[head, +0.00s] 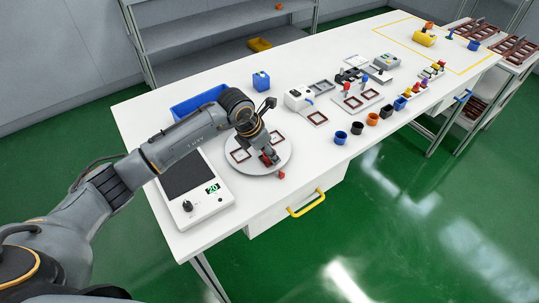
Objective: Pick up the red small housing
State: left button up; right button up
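My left arm comes in from the left, and my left gripper (268,155) points down over the round grey turntable (256,169) near the front of the white table. A small red block (281,175) is at the turntable's front right edge, just below and right of the gripper in the picture. More red shows right at the fingertips; I cannot tell whether it is a held part or one beneath them. The fingers are too small and dark to tell open from shut. My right gripper is not in view.
A scale-like device (190,191) reading 20 stands left of the turntable. A blue bin (199,103) is behind the arm. Several small cups, including a blue one (340,137), stand to the right. A yellow drawer handle (306,203) sticks out in front.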

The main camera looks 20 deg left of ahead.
pick_arm(q)
jog(key=shift+c, duration=0.5)
jog(key=c, duration=0.5)
jog(key=shift+r, duration=0.1)
